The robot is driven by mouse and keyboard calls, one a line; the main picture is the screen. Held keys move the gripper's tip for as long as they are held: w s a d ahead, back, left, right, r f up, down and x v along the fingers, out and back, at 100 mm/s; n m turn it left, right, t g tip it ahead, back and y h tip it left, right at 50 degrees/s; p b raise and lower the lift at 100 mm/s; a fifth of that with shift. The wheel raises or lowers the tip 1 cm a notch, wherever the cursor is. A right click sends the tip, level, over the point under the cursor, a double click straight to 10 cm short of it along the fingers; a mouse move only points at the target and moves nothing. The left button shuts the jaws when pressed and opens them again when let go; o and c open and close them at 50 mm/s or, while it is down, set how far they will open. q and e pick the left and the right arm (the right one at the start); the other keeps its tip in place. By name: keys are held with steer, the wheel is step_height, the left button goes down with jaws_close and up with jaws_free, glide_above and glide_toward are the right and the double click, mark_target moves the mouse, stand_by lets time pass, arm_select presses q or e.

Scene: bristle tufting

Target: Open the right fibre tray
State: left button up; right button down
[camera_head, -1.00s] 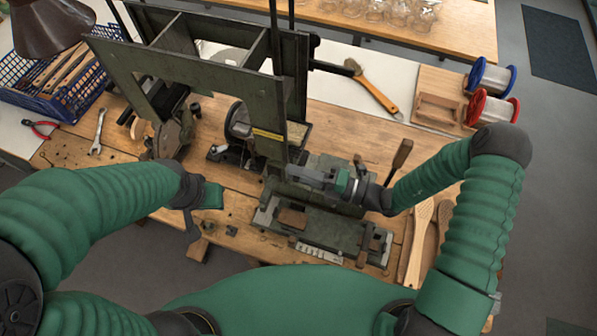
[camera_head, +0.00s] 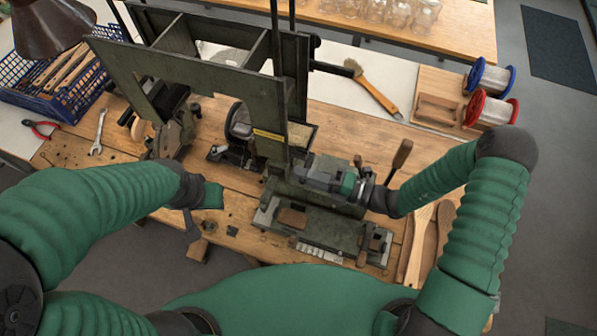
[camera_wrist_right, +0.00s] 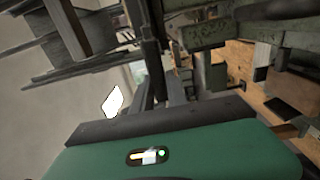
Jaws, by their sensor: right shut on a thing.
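The dark green tufting machine (camera_head: 215,70) stands on the wooden bench. A small tray-like part with a tan top (camera_head: 302,132), which looks like the right fibre tray, sits behind its right post. My right gripper (camera_head: 303,168) reaches in from the right, beside the foot of that post. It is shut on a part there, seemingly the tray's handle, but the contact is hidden. In the right wrist view, dark bars and green machine parts (camera_wrist_right: 205,35) crowd the fingertips. My left gripper (camera_head: 205,197) hangs near the bench's front edge, away from the tray; its jaws are unclear.
A green fixture (camera_head: 325,228) with a metal base lies in front of my right gripper. A brush (camera_head: 375,88), wooden block (camera_head: 437,110) and blue and red spools (camera_head: 492,92) lie at the back right. A blue basket (camera_head: 55,90), pliers (camera_head: 42,129) and wrench (camera_head: 99,131) are at left.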

steer(key=p+v, duration=0.1)
steer(key=v, duration=1.1)
steer(key=shift+s+d+f+p, duration=0.2)
steer(key=shift+d+p, duration=0.1)
steer(key=c, duration=1.4)
jaws_free()
steer(key=shift+d, duration=0.2)
steer(key=shift+o, duration=0.4)
steer(key=shift+w+d, duration=0.1)
steer(key=shift+d, duration=0.1)
steer(key=b+v, duration=0.4)
steer(key=v, duration=1.2)
steer(key=shift+s+d, duration=0.2)
steer(key=shift+d, duration=0.15)
